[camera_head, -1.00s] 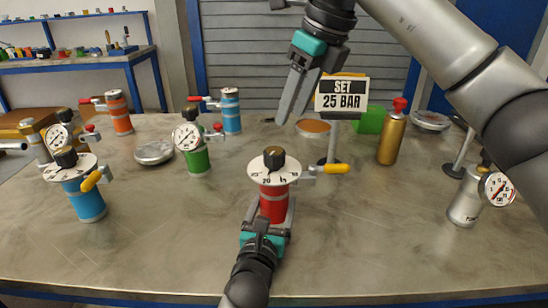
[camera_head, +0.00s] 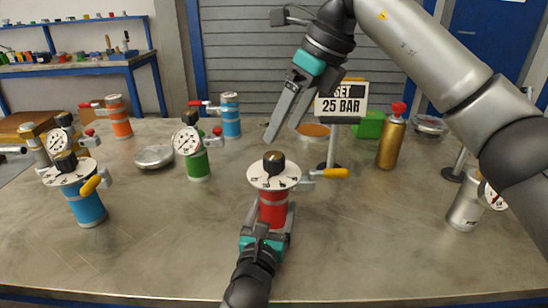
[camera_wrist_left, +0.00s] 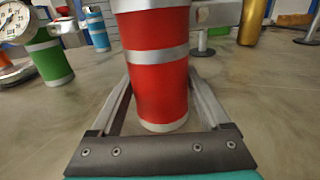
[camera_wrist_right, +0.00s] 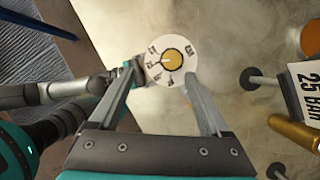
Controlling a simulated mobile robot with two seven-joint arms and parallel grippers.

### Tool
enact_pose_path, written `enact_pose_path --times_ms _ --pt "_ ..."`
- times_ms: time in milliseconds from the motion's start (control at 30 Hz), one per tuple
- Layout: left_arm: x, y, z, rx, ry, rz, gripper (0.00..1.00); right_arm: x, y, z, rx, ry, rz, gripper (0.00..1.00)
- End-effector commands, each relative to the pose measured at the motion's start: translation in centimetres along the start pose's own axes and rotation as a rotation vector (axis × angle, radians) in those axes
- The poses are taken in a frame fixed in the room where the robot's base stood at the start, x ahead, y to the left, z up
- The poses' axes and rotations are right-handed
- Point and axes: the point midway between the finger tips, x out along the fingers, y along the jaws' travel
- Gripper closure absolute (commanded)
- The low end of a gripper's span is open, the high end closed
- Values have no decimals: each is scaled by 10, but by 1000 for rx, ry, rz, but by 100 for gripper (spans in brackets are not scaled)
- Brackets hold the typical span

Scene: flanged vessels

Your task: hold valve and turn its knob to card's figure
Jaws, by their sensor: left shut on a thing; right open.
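The red valve (camera_head: 272,208) stands upright at the middle of the table, with a white numbered dial and a black knob (camera_head: 273,162) on top. A yellow-handled lever sticks out to its right. My left gripper (camera_wrist_left: 160,105) is shut on the red body, one finger on each side. My right gripper (camera_head: 283,130) is open and empty, above and behind the knob. In the right wrist view the dial (camera_wrist_right: 157,77) and the knob's yellow-marked top (camera_wrist_right: 171,60) show just beyond and between the fingertips. The card (camera_head: 342,101) reads "SET 25 BAR"; my right arm partly covers it.
A blue valve (camera_head: 85,205) with a similar dial stands at left. A green vessel with a gauge (camera_head: 197,163), a grey disc (camera_head: 154,157), a gold bottle (camera_head: 391,140) and a silver vessel (camera_head: 464,205) stand around. The front table is clear.

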Motion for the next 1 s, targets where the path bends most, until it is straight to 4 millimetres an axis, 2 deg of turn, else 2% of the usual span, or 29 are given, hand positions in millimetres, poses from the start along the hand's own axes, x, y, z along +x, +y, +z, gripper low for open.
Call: enact_pose_path --times_ms 100,300,600,800,1000 --pt "0 0 -1 1 3 1 100 22 12 -5 -73 -75 121 19" --pt "0 0 -1 1 3 1 100 46 32 -13 -190 -261 301 19" --pt "0 0 -1 1 3 1 100 58 46 -31 -283 -592 443 19" --pt "0 0 -1 0 3 1 100 58 39 -48 -287 -814 433 19" --pt "0 0 -1 0 3 1 100 56 14 -72 -239 -1004 320 19"
